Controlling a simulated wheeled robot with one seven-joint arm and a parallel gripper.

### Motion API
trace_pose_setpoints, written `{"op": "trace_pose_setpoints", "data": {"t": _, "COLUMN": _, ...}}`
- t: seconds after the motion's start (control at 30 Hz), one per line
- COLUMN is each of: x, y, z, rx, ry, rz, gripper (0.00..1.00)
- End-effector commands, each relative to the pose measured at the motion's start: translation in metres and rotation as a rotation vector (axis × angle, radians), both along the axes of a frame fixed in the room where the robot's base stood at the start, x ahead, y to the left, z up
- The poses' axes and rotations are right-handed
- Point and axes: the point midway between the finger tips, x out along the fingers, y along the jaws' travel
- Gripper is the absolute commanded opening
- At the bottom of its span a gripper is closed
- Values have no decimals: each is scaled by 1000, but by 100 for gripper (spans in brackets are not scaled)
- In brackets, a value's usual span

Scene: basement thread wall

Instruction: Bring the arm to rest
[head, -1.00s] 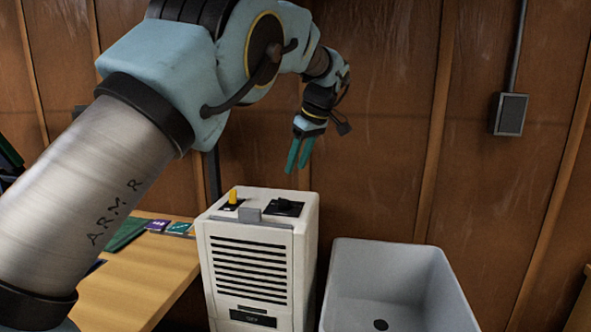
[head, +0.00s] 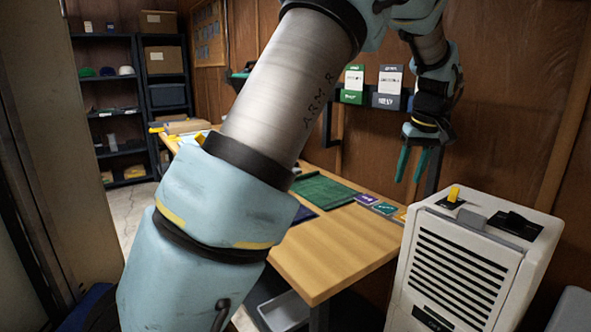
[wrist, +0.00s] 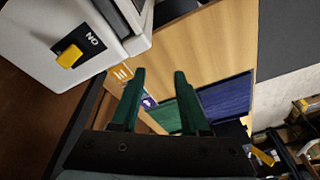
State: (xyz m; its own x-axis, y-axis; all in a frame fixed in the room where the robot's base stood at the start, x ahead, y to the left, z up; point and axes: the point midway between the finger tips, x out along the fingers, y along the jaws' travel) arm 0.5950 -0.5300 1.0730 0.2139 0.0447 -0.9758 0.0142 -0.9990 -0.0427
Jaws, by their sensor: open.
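My gripper (head: 412,165) hangs in the air with its green fingers pointing down, above the back right end of the wooden table and left of the white dehumidifier-like unit. Its two fingers are apart with nothing between them. In the wrist view my gripper (wrist: 158,95) also shows open and empty. My arm reaches from the lower middle of the head view up past the top edge, then down to the gripper, and hides part of the table.
The white unit (head: 455,265) has a yellow switch (head: 453,194) on top, marked NO upside down in the wrist view (wrist: 70,56). The wooden table (head: 330,250) bears a green mat (head: 322,190) and small coloured cards (head: 367,199). Dark shelves (head: 108,120) stand at the far left.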

Motion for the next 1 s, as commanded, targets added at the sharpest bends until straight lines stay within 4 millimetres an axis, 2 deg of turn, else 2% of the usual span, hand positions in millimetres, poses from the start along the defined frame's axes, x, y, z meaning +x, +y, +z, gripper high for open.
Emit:
{"op": "trace_pose_setpoints", "data": {"t": 0.03, "x": 8, "y": 42, "z": -6, "rx": -6, "ry": 22, "rz": 7, "gripper": 45}}
{"op": "trace_pose_setpoints", "data": {"t": 0.13, "x": 11, "y": 113, "z": -21, "rx": -17, "ry": 51, "rz": -11, "gripper": 45}}
{"op": "trace_pose_setpoints", "data": {"t": 0.23, "x": -1, "y": 180, "z": -36, "rx": -33, "ry": 71, "rz": -30, "gripper": 45}}
{"op": "trace_pose_setpoints", "data": {"t": 0.3, "x": -16, "y": 223, "z": -47, "rx": -40, "ry": 78, "rz": -44, "gripper": 45}}
{"op": "trace_pose_setpoints", "data": {"t": 0.4, "x": -46, "y": 278, "z": -62, "rx": -49, "ry": 83, "rz": -63, "gripper": 45}}
{"op": "trace_pose_setpoints", "data": {"t": 0.5, "x": -79, "y": 319, "z": -75, "rx": -50, "ry": 83, "rz": -81, "gripper": 45}}
{"op": "trace_pose_setpoints", "data": {"t": 0.6, "x": -107, "y": 346, "z": -85, "rx": -48, "ry": 80, "rz": -94, "gripper": 45}}
{"op": "trace_pose_setpoints", "data": {"t": 0.7, "x": -126, "y": 360, "z": -91, "rx": -45, "ry": 78, "rz": -104, "gripper": 45}}
{"op": "trace_pose_setpoints", "data": {"t": 0.8, "x": -134, "y": 366, "z": -94, "rx": -44, "ry": 77, "rz": -111, "gripper": 45}}
{"op": "trace_pose_setpoints", "data": {"t": 1.0, "x": -135, "y": 366, "z": -94, "rx": -43, "ry": 78, "rz": -113, "gripper": 45}}
